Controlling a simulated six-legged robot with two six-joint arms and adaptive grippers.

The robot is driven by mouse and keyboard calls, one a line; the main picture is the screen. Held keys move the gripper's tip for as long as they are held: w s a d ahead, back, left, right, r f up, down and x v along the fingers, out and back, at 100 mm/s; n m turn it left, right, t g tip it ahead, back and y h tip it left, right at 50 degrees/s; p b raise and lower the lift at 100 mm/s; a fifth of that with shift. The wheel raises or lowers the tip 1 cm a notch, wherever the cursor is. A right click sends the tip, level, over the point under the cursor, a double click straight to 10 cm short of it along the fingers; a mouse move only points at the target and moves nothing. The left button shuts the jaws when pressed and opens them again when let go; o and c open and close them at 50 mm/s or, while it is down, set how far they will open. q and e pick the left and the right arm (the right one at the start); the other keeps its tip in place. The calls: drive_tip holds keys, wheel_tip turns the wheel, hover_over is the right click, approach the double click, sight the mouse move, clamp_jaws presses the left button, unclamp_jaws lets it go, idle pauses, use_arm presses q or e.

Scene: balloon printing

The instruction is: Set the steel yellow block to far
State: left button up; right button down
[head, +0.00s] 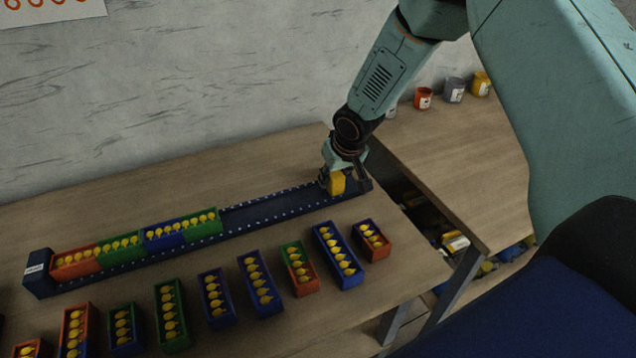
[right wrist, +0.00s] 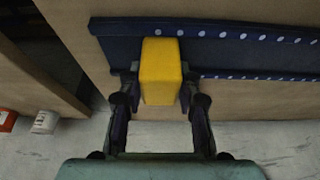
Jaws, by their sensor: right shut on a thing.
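The yellow block (head: 337,183) is at the right end of the long dark blue rail (head: 270,209) in the head view. In the right wrist view the yellow block (right wrist: 161,72) stands between the fingers of my right gripper (right wrist: 160,95), over the blue rail (right wrist: 220,35). My right gripper (head: 345,178) is shut on the block. I cannot tell whether the block touches the rail. My left gripper is not in view.
Red, green and blue boxes of yellow balloon-shaped pieces fill the rail's left part (head: 135,243). Several similar boxes (head: 260,283) stand in front. The rail between boxes and block is clear. A gap separates this table from another table (head: 460,150) with cups (head: 454,90).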

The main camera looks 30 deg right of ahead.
drive_tip(key=d, duration=0.3)
drive_tip(key=shift+d+p, duration=0.2)
drive_tip(key=shift+p, duration=0.15)
drive_tip(key=shift+a+r, duration=0.1)
drive_tip(key=c, duration=1.3)
unclamp_jaws()
drive_tip(key=o, duration=0.4)
drive_tip(key=shift+s+d, duration=0.15)
drive_tip(key=shift+d, duration=0.1)
drive_tip(key=shift+a, duration=0.2)
drive_tip(key=v, duration=1.2)
